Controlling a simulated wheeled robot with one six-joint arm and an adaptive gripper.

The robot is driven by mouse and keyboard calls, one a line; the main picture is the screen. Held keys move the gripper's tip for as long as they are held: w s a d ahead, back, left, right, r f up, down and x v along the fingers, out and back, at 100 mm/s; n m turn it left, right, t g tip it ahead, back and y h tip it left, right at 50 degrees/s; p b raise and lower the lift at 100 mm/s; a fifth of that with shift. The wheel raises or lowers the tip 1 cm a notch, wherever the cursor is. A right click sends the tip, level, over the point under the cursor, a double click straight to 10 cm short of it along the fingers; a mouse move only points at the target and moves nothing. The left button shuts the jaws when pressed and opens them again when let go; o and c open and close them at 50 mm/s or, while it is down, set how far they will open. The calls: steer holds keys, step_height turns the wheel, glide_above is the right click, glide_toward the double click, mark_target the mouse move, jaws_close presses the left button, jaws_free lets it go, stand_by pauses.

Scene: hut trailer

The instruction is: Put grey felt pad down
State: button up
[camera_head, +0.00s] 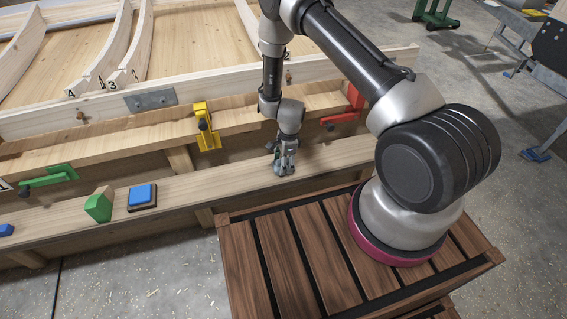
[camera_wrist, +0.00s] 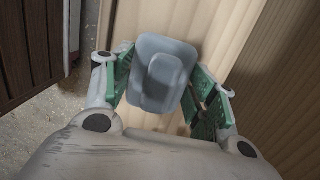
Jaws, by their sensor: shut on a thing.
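The grey felt pad (camera_wrist: 148,62) shows in the wrist view as a blue-grey rounded block with a raised grip on it. My gripper (camera_wrist: 163,88) is shut on it, with the green finger pads on its left and right sides. In the head view my gripper (camera_head: 285,168) points down at the pale wooden ledge (camera_head: 235,183), close to its surface. The pad is small and mostly hidden there. I cannot tell whether it touches the ledge.
A blue block on a dark base (camera_head: 141,196) and a green block (camera_head: 98,206) stand further left on the ledge. Yellow (camera_head: 207,127), red (camera_head: 347,108) and green (camera_head: 50,178) clamps sit behind it. The ledge between the blue block and my gripper is clear.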

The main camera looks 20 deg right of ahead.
steer(key=shift+f, duration=0.1)
steer(key=o, duration=1.2)
steer(key=shift+c, duration=0.2)
